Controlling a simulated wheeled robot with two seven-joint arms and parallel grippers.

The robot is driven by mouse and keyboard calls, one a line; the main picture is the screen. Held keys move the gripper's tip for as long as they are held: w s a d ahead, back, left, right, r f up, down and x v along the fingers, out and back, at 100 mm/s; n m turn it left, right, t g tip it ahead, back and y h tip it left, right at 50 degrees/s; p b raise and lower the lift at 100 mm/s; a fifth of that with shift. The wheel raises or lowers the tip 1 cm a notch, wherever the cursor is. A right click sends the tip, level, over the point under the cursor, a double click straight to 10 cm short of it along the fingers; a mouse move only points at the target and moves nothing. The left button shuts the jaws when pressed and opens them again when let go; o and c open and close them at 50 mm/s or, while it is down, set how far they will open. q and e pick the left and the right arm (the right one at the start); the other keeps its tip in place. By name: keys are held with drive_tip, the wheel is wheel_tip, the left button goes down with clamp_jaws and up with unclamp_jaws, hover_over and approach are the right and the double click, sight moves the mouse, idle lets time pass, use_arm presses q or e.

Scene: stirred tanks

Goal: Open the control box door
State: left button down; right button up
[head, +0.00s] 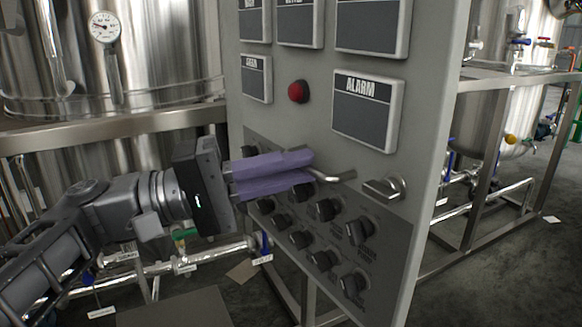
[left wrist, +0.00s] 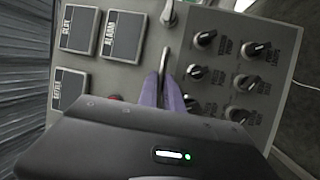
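The control box door (head: 318,125) is a grey panel across the middle of the head view; no open gap shows along its edges. A metal bar handle (head: 335,177) sticks out of it below the ALARM plate; it also shows in the left wrist view (left wrist: 166,62). My left gripper (head: 312,166) comes in from the left. Its two purple fingers lie close together, one on each side of the handle's left end, and appear shut on it. The fingers hide that end. In the left wrist view the bar runs between the fingertips (left wrist: 162,80). My right gripper is not in view.
A metal latch knob (head: 383,189) sits right of the handle. Several black knobs (head: 326,208) fill the panel below, and a red button (head: 298,92) is above. Steel tanks (head: 150,60) and pipes stand behind on the left. Dark floor (head: 500,265) is open at the right.

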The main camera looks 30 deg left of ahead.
use_arm(q)
drive_tip(key=c, duration=1.5)
unclamp_jaws()
drive_tip(key=shift+a, duration=0.1)
drive_tip(key=p+v, duration=0.1)
drive_tip(key=v, duration=0.6)
drive_tip(key=shift+s+a, duration=0.15)
drive_tip(key=shift+s, duration=0.1)
